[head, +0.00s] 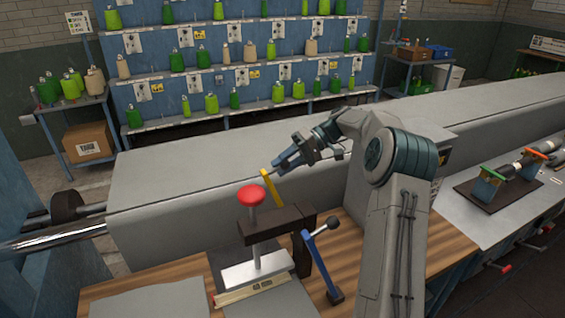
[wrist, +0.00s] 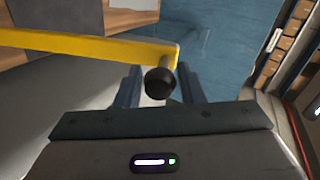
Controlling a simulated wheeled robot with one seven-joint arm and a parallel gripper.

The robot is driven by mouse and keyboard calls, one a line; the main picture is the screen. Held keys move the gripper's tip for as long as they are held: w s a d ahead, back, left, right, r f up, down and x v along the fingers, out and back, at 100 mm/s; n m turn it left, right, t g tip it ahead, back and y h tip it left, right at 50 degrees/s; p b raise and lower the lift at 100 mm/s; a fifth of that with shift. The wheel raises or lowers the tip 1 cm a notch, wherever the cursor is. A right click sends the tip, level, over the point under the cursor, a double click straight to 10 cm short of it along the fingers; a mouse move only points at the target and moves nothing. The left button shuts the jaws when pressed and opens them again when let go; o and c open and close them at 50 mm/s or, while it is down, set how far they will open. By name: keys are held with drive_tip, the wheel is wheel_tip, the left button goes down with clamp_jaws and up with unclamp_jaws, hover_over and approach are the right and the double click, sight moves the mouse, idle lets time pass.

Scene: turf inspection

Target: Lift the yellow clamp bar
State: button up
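The yellow clamp bar (head: 267,187) slants up from behind the dark clamp block in the head view. Its lower end is hidden. In the wrist view, the bar (wrist: 90,45) runs in from the left edge and ends just past a black round knob (wrist: 160,86). My gripper (head: 279,165) is at the bar's upper end. In the wrist view, the two fingers of my gripper (wrist: 160,80) stand on either side of the knob. Narrow gaps seem to show beside it, so the fingers look open around it, though contact at the tips is unclear.
A clamp fixture with a red knob (head: 251,195), dark block (head: 273,224) and blue lever (head: 321,264) stands on the wooden bench (head: 120,298). A long grey covered surface (head: 180,180) lies behind.

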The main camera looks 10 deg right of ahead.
drive_tip(key=shift+o, duration=0.9)
drive_tip(key=shift+d, duration=0.25)
drive_tip(key=shift+a, duration=0.1)
drive_tip(key=shift+a, duration=0.1)
drive_tip(key=p+v, duration=0.1)
drive_tip(key=v, duration=1.1)
